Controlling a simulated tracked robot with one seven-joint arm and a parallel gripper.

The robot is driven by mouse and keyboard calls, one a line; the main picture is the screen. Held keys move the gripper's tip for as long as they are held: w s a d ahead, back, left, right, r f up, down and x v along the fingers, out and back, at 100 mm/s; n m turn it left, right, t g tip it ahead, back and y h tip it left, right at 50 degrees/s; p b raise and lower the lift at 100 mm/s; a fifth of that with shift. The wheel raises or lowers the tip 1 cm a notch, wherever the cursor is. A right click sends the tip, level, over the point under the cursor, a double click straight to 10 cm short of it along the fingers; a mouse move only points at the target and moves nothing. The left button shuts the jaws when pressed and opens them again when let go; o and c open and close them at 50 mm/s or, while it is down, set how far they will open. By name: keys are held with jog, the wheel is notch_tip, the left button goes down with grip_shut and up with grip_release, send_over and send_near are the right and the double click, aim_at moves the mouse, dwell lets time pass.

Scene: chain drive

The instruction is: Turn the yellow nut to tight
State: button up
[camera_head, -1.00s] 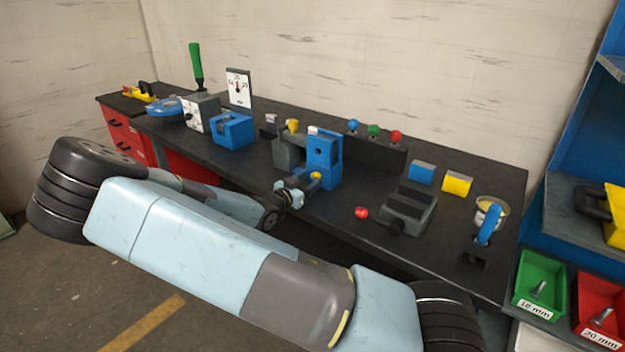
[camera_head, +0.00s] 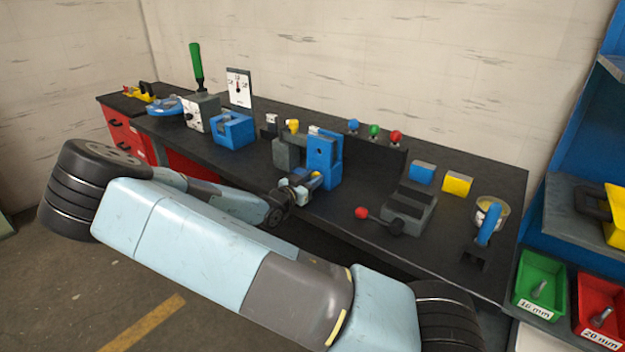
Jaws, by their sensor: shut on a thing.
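The yellow nut (camera_head: 317,176) is low on the front of the upright blue block (camera_head: 324,150) on the bench. It is small here and mostly covered by my gripper (camera_head: 308,181). My gripper reaches in from the left at the front of the block and is shut on the nut. The fingertips are too small to make out clearly. The nut's thread and the surface behind it are hidden.
A grey block with a yellow piece (camera_head: 292,126) stands just left of the blue block. A blue clamp-like block (camera_head: 233,129) is farther left. The black bench (camera_head: 445,230) has bare room at its front right.

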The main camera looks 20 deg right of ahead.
jog(key=shift+c, duration=0.9)
jog(key=shift+m, duration=2.4)
jog(key=shift+a, duration=0.1)
jog(key=o, duration=1.1)
jog(key=shift+c, duration=0.2)
jog(key=shift+s, duration=0.1)
jog(key=v, duration=1.3)
jog(key=shift+a, duration=0.25)
jog(key=shift+s+f, duration=0.1)
jog(key=shift+s, duration=0.05)
